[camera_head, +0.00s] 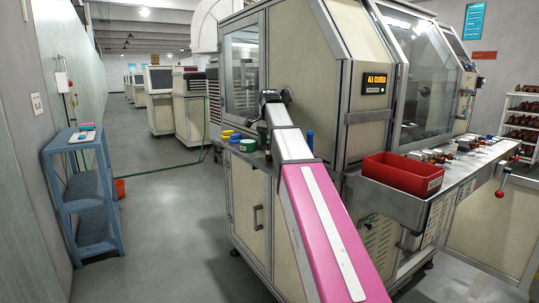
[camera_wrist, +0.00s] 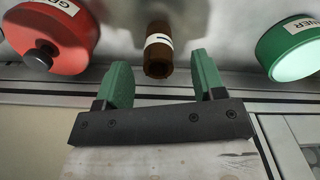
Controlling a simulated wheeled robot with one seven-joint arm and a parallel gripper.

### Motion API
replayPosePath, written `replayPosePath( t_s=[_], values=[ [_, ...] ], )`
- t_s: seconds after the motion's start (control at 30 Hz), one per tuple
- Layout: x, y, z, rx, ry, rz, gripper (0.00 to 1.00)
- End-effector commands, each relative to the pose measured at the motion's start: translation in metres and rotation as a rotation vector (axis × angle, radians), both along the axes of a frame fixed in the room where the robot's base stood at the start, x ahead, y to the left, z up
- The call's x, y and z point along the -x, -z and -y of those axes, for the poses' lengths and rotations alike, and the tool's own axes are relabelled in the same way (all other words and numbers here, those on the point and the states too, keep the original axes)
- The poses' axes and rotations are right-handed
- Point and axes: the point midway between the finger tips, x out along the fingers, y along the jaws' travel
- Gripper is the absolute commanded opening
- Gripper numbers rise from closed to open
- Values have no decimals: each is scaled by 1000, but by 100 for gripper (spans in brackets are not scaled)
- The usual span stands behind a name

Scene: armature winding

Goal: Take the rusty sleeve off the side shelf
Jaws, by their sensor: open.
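My gripper (camera_wrist: 164,82) is open and empty. Its two green fingers point towards the sleeve, whose near end shows between and just beyond the fingertips; I see no contact. The side shelf (camera_wrist: 225,82) shows as a grey metal edge behind the fingers. In the head view my arm reaches to this shelf on the machine's left side and hides part of it; I cannot make out the sleeve there.
A red labelled container (camera_wrist: 52,38) with a dark knob is left of the sleeve, and a green labelled round container (camera_wrist: 290,48) is right.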

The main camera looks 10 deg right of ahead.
Motion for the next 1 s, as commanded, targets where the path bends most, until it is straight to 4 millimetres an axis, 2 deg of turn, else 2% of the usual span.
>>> replayPosePath(
  t_s=[0.4,0.67,0.83,1.0],
  values=[
    [2,47,1,0,0,-1,63],
    [1,50,1,0,0,0,63],
    [1,50,1,0,0,0,11],
    [1,50,1,0,0,0,9]
  ],
)
